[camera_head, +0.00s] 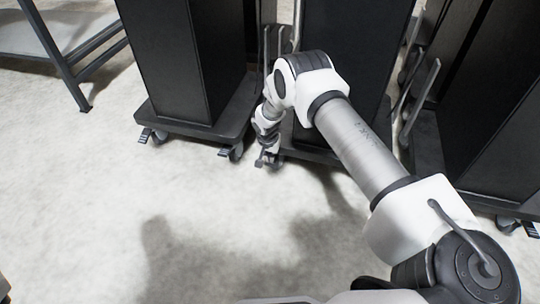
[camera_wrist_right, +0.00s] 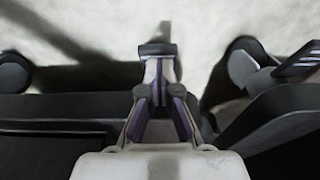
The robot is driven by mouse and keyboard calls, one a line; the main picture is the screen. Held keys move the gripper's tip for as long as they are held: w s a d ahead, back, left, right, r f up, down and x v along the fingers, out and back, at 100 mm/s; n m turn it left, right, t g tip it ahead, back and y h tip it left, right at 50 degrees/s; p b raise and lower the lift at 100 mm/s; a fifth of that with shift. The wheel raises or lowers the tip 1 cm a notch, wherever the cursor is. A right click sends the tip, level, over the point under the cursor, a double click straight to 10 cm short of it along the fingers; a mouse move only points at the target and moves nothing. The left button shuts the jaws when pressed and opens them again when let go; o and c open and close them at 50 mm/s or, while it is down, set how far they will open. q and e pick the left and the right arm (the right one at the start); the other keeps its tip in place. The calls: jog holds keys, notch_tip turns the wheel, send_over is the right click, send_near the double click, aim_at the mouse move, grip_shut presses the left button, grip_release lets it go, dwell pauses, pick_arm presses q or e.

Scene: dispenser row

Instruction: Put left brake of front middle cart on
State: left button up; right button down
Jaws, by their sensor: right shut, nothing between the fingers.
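The front middle cart (camera_head: 345,40) is a tall black cabinet on a dark base. My right arm crosses in front of it and hides much of its front. My right gripper (camera_head: 268,160) is low over the floor at the cart's front left corner and points down. In the right wrist view the gripper (camera_wrist_right: 157,50) is shut and empty, between two dark bases. The left brake of the middle cart is not clearly visible; the gripper covers that corner. A round caster (camera_wrist_right: 12,72) shows at the left edge of the wrist view. My left gripper is not in view.
A second black cart (camera_head: 190,60) stands close on the left, with casters and a brake pedal (camera_head: 224,152). Another cart (camera_head: 500,110) stands on the right. A metal table (camera_head: 70,30) is at the upper left. The pale floor (camera_head: 110,220) in front is clear.

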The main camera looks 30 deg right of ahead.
aim_at(269, 164)
jog(key=shift+s+a+f+p, duration=0.3)
jog(key=shift+f+p, duration=0.1)
jog(key=shift+p, duration=0.5)
jog(key=shift+s+a+f+p, duration=0.15)
jog(key=shift+f+p, duration=0.15)
jog(key=shift+f, duration=0.2)
jog(key=shift+a+f, duration=0.15)
jog(key=shift+f, duration=0.6)
jog(key=shift+r, duration=0.15)
jog(key=shift+r+p, duration=0.75)
jog(key=shift+p, duration=0.15)
